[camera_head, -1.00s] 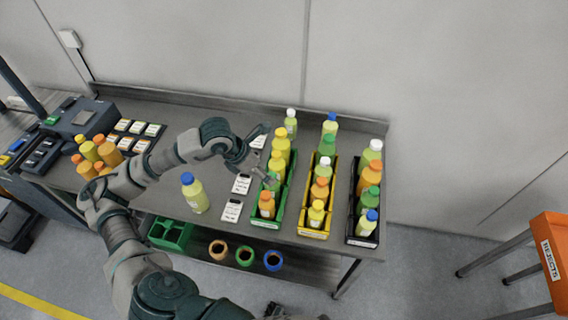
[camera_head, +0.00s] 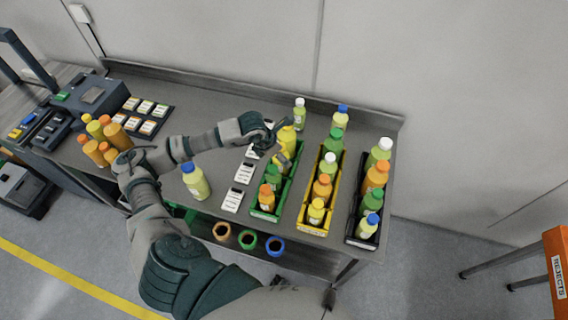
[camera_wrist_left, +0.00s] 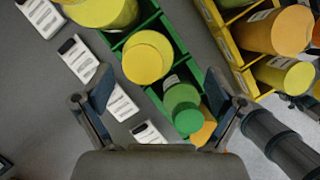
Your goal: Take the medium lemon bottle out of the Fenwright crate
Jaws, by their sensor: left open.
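Three narrow crates stand side by side on the bench: a green crate (camera_head: 265,216), a yellow crate (camera_head: 313,231) and a black crate (camera_head: 361,243). Their front labels are too small to read, so I cannot tell which is Fenwright. Yellow bottles (camera_head: 287,137) stand at the back of the green crate, with green and orange ones in front. My left gripper (camera_head: 278,143) is over the green crate's back half, partly hiding its bottles. In the left wrist view the open fingers (camera_wrist_left: 160,106) are spread either side of a yellow-capped bottle (camera_wrist_left: 147,57) and a green one (camera_wrist_left: 183,103). My right gripper is not in view.
White cards (camera_head: 238,172) line the green crate's left side. A blue-capped bottle (camera_head: 196,182) stands alone farther left, beside open bench. Orange and yellow bottles (camera_head: 101,147) cluster at left. An orange rejects stand (camera_head: 556,262) is at right.

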